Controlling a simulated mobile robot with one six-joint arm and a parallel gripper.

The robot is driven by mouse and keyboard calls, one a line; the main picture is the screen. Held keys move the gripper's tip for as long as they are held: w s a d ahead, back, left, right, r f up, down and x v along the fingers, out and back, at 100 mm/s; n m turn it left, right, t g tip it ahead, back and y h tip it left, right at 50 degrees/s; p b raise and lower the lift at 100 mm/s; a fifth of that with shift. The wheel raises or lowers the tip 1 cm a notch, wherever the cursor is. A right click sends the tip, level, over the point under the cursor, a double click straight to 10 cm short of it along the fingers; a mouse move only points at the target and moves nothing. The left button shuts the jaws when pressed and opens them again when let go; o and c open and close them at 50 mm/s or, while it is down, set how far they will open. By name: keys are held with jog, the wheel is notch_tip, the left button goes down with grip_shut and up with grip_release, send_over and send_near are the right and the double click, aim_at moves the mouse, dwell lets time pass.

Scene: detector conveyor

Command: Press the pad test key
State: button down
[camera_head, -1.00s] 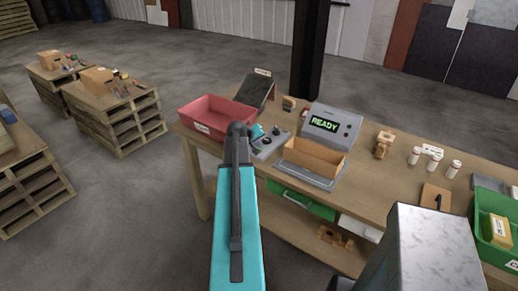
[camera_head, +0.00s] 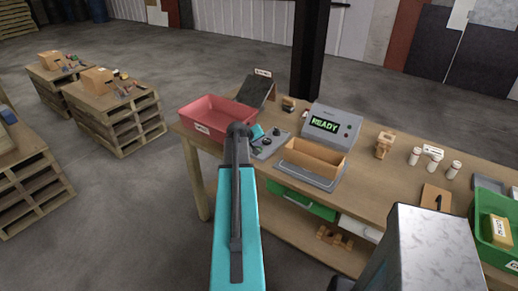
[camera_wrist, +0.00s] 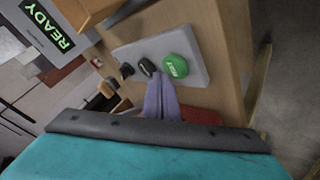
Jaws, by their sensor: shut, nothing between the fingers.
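A grey control pad (camera_wrist: 200,42) lies on the bench and fills the upper middle of the wrist view. It carries a round green key (camera_wrist: 176,66) with a white label too small to read surely, and two black knobs (camera_wrist: 147,67) beside it. My gripper (camera_wrist: 160,78) is shut and empty, its tips close to the green key and the nearer knob. I cannot tell whether they touch. In the head view the pad (camera_head: 268,147) shows beside my arm, which hides the green key and my fingers.
A grey device with a lit READY screen (camera_head: 324,123) stands behind an open cardboard box (camera_head: 313,160) on a grey plate. A red bin (camera_head: 212,118) sits left of the pad. Small white bottles (camera_head: 415,156) and a green crate (camera_head: 487,238) are to the right.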

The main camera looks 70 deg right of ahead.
jog(key=shift+f+b, duration=0.25)
jog(key=shift+b, duration=0.05)
dwell(0.6)
jog(key=shift+w+f, duration=0.1)
jog(key=shift+f, duration=0.1)
jog(key=shift+f+b, duration=0.45)
jog(key=shift+b, duration=0.15)
dwell(1.0)
jog(key=shift+r, duration=0.15)
jog(key=shift+r+p, duration=0.3)
jog(key=shift+r, duration=0.45)
dwell(0.3)
jog(key=shift+r+p, duration=1.05)
jog(key=shift+r, duration=1.45)
